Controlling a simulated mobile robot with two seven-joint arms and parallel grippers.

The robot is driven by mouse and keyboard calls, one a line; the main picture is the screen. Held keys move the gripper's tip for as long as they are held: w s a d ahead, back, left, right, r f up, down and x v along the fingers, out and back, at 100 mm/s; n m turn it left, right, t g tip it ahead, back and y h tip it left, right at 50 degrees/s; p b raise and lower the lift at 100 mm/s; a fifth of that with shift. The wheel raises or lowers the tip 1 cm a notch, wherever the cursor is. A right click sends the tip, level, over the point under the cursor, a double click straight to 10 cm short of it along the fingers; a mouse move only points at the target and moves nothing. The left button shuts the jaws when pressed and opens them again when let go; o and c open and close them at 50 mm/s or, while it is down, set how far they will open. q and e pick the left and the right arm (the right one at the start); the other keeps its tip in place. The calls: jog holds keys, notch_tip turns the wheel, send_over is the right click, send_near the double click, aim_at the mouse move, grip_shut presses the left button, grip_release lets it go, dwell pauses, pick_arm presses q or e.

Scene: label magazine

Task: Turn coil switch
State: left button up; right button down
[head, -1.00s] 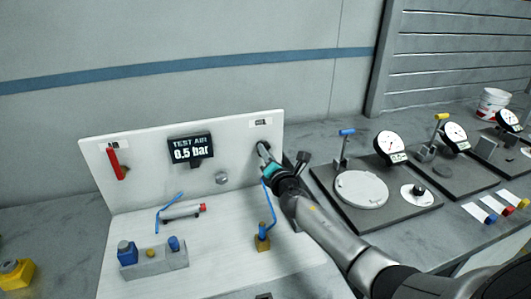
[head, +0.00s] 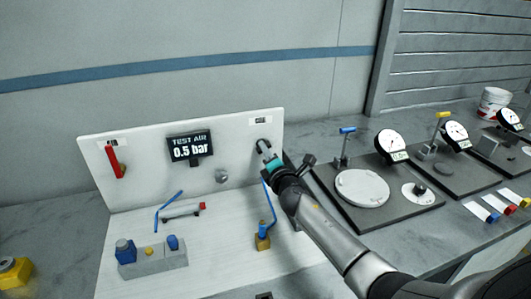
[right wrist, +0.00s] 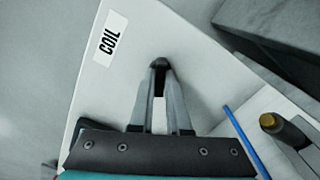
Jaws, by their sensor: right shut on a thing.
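The coil switch is a small dark knob (right wrist: 159,63) on the upright white panel (head: 225,145), below the COIL label (right wrist: 110,38). In the head view the knob (head: 262,143) sits near the panel's upper right corner. My right gripper (right wrist: 160,70) has its two fingertips closed together on the knob, and they hide part of it. In the head view my right gripper (head: 265,149) reaches up to the panel from the lower right. The knob's exact turn angle is hard to tell. My left gripper is out of view.
A red lever (head: 113,161) and a display reading 0.5 bar (head: 190,147) are on the panel. A blue hose (head: 269,205) rises from a brass fitting (head: 262,240) just below my gripper. Dial gauge stands (head: 375,195) fill the bench at right.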

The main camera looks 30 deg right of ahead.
jog(key=m, duration=0.4)
jog(key=shift+m, duration=0.7)
jog(key=c, duration=0.9)
grip_release()
jog(key=p+v, duration=0.1)
jog(key=v, duration=1.4)
jog(key=shift+s+d, duration=0.1)
jog(key=shift+s, duration=0.05)
jog(key=shift+s+f, duration=0.1)
